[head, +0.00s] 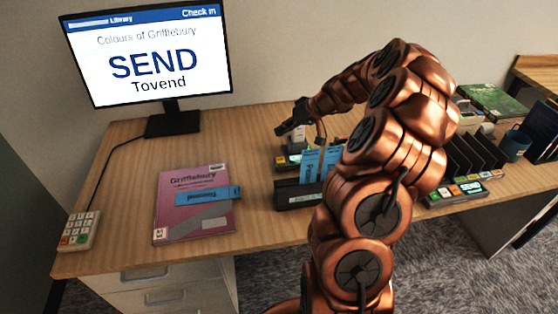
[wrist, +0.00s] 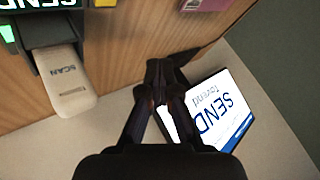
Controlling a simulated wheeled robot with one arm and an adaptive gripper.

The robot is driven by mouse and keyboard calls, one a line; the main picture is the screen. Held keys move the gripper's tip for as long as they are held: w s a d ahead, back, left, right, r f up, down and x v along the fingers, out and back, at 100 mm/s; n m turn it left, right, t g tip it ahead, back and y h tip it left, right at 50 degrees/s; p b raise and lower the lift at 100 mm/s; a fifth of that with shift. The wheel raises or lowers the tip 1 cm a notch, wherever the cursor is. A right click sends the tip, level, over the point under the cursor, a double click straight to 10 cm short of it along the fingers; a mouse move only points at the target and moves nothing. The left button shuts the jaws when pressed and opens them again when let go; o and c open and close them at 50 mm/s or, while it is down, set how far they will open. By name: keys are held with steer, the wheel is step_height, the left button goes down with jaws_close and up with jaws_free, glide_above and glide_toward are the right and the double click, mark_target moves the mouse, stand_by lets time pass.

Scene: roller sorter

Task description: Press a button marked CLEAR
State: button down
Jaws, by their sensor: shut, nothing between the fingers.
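No button lettered CLEAR can be read in either view. A keypad (head: 77,231) with pale, green and red keys lies at the desk's front left corner; its lettering is too small to read. A row of coloured buttons (head: 459,191) sits on a unit at the right, also unreadable. My gripper (head: 281,130) is shut and empty above the back middle of the desk. In the wrist view my gripper (wrist: 163,70) has its fingertips together, apart from any button. A yellow button (wrist: 105,3) is partly cut off at that view's top edge.
The monitor (head: 150,62) reads SEND, Tovend. A pink book (head: 195,222) with a blue slip lies on the desk. A pale scanner (wrist: 66,82) marked SCAN is near my gripper. Blue slips (head: 310,164) stand in a dark holder. Dark upright dividers (head: 475,155) stand right.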

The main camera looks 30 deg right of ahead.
steer(key=b, duration=0.1)
glide_above(279, 160)
steer(key=d, duration=0.1)
steer(key=f, duration=0.7)
steer(key=shift+s+f, duration=0.2)
steer(key=shift+f, duration=0.05)
steer(key=shift+f+b, duration=0.6)
steer(key=shift+f, duration=0.05)
steer(key=shift+f+b, duration=0.85)
steer(key=shift+b, duration=0.5)
stand_by(1.5)
steer(key=shift+s+a+f+b, duration=0.2)
steer(key=shift+f+b, duration=0.2)
steer(key=shift+f, duration=0.2)
stand_by(0.6)
steer(key=shift+d+r, duration=0.1)
steer(key=shift+r, duration=1.1)
steer(key=shift+r, duration=0.15)
steer(key=shift+r, duration=2.4)
